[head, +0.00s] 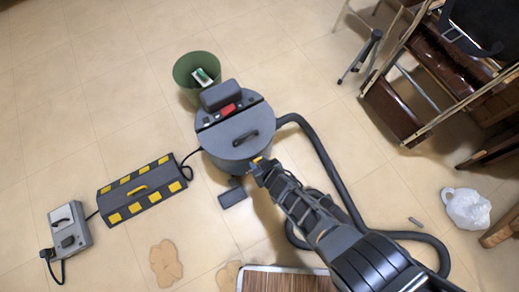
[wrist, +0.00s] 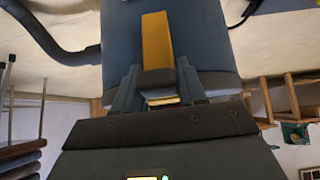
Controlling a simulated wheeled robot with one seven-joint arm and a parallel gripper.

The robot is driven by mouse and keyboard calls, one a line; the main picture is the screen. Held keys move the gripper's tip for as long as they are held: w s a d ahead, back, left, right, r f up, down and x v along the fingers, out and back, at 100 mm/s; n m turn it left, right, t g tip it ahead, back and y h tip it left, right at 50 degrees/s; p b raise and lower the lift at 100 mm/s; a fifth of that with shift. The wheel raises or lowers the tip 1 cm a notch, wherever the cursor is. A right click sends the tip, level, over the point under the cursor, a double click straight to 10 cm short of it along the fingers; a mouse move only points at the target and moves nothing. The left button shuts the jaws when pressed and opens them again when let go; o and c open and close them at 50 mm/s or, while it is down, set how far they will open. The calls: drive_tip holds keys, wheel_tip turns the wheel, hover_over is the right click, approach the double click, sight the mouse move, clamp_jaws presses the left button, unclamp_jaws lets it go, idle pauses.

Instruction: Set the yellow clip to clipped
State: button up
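The yellow clip (wrist: 157,42) is a long upright yellow strip on the side of the grey vacuum canister (wrist: 205,40) in the wrist view. A dark block sits at its lower end. In the head view the clip (head: 257,160) is a small yellow spot at the canister's front edge, mostly hidden by my gripper (head: 262,171). My gripper (wrist: 158,68) has its two fingers apart, one on each side of the clip's lower end. Small gaps seem to show beside the clip; contact is unclear. Whether the clip is latched is hard to tell.
A black hose (head: 322,150) curves right of the canister (head: 236,140). A green bin (head: 188,72) stands behind it. A yellow-marked dark box (head: 140,190) and grey unit (head: 70,234) lie left.

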drive_tip(key=o, duration=0.4)
drive_tip(key=shift+s+d+f, duration=0.15)
drive_tip(key=shift+f, duration=0.05)
drive_tip(key=shift+c, duration=0.2)
drive_tip(key=shift+s+r+p, duration=0.1)
drive_tip(key=shift+r+p, duration=0.35)
drive_tip(key=p+v, duration=0.7)
drive_tip(key=shift+s+d+f, duration=0.1)
drive_tip(key=shift+s, duration=0.05)
